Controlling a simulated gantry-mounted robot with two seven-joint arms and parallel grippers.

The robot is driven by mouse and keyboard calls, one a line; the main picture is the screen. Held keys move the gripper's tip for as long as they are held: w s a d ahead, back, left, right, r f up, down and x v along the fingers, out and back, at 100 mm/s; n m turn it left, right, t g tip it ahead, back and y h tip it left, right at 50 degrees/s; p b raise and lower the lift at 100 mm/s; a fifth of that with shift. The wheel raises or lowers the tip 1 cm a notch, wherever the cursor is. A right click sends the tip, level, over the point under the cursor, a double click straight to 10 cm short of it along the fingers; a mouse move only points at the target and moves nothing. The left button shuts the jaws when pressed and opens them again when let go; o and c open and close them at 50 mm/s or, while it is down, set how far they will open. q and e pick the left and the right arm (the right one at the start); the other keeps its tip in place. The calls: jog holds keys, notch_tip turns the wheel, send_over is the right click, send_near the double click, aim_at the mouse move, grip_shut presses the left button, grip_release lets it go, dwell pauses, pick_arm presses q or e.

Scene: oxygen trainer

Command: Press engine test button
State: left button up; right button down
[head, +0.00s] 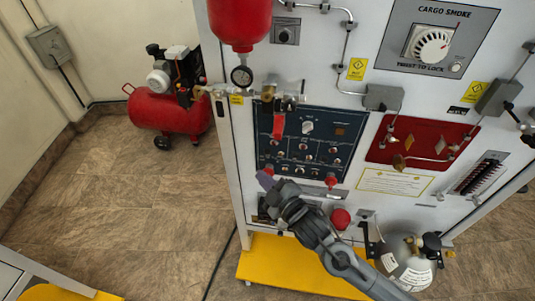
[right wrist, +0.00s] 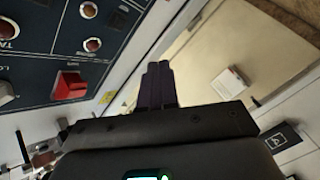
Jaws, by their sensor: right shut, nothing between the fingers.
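The dark blue control panel (head: 310,140) with knobs, switches and small round buttons is on the white trainer front. It also shows at the left of the right wrist view (right wrist: 40,60). There I see a red switch (right wrist: 70,85) and round buttons (right wrist: 93,44). I cannot read which button is the engine test one. My right gripper (head: 266,180) is shut and empty, in front of the panel's lower left corner in the head view. Its dark purple fingers (right wrist: 160,82) lie together, apart from the buttons in the wrist view. My left gripper is not in view.
A red tank (head: 240,22) with a gauge (head: 242,76) hangs above the panel. A red guarded plate (head: 420,140) is to its right, and a grey cylinder (head: 405,262) is low on the right. A red compressor (head: 170,110) stands left; the floor (head: 120,200) before it is clear.

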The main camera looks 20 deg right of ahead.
aim_at(268, 152)
jog(key=shift+w+d, duration=0.5)
jog(key=shift+w, duration=0.3)
jog(key=shift+w+d, duration=0.5)
jog(key=shift+w, duration=0.25)
jog(key=shift+w+d, duration=0.5)
jog(key=shift+w, duration=0.3)
dwell(0.4)
jog(key=shift+w+d, duration=0.1)
jog(key=shift+w+d, duration=0.15)
jog(key=shift+w, duration=0.1)
dwell(0.4)
